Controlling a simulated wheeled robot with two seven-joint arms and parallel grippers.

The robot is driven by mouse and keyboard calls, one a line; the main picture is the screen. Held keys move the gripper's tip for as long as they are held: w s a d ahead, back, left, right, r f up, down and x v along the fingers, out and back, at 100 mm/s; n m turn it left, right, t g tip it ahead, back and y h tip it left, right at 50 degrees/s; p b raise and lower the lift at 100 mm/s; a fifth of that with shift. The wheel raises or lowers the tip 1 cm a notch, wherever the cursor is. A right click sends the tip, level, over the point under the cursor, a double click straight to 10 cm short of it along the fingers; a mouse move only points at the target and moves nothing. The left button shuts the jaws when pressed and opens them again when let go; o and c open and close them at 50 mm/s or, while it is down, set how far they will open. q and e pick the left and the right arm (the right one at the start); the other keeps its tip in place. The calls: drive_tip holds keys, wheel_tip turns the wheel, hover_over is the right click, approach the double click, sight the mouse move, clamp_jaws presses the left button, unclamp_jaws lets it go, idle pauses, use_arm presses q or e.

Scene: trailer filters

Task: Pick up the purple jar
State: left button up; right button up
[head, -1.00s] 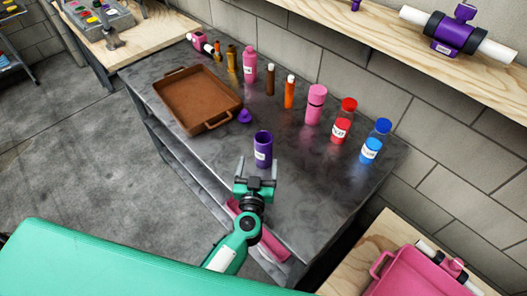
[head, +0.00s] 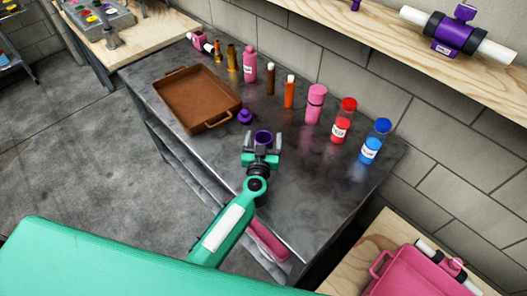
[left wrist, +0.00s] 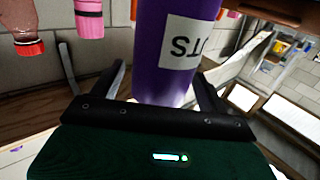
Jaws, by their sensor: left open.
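The purple jar (head: 263,136) stands upright and open-topped on the dark metal table (head: 300,200), partly hidden behind my left gripper in the head view. Its purple lid (head: 245,116) lies beside the brown tray. My left gripper (head: 262,148) is open, with one finger on each side of the jar. In the left wrist view the jar (left wrist: 170,50) with its white label rises between the two spread fingers, with gaps showing beside it. My right gripper is not in view.
A brown tray (head: 168,76) sits on the left of the table. Behind the jar stand a pink bottle (head: 250,65), a pink flask (head: 315,105), a red-capped bottle (head: 343,122) and a blue-capped bottle (head: 375,142). The table's front right is clear.

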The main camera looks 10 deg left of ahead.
use_arm(q)
drive_tip(key=c, duration=1.3)
drive_tip(key=shift+c, duration=0.3)
wheel_tip(320, 180, up, 25)
drive_tip(key=p, duration=1.6)
